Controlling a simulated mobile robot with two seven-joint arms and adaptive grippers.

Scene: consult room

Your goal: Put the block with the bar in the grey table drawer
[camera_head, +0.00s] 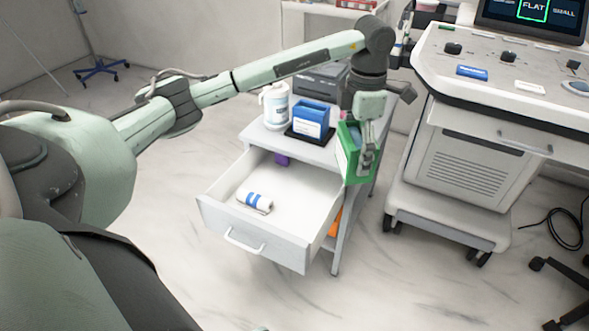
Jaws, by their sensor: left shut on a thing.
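The grey table (325,152) stands in the middle, with its drawer (232,234) pulled open toward the front. A white roll with blue stripes (256,201) lies in the drawer, and a small purple block (282,159) sits at its back. My left gripper (367,160) is shut on a green box (345,160) with a pale face, held tilted beside the table top's right edge. The fingers hide part of the box. On the console at the right lie a blue block (472,72) and a white block (530,87); I cannot tell which block has the bar.
A white bottle (276,106) and a blue box (311,120) on a dark mat stand on the table top. A wheeled console (470,165) stands to the right, its screen (533,12) reading FLAT and SMALL. Floor is clear in front of the drawer.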

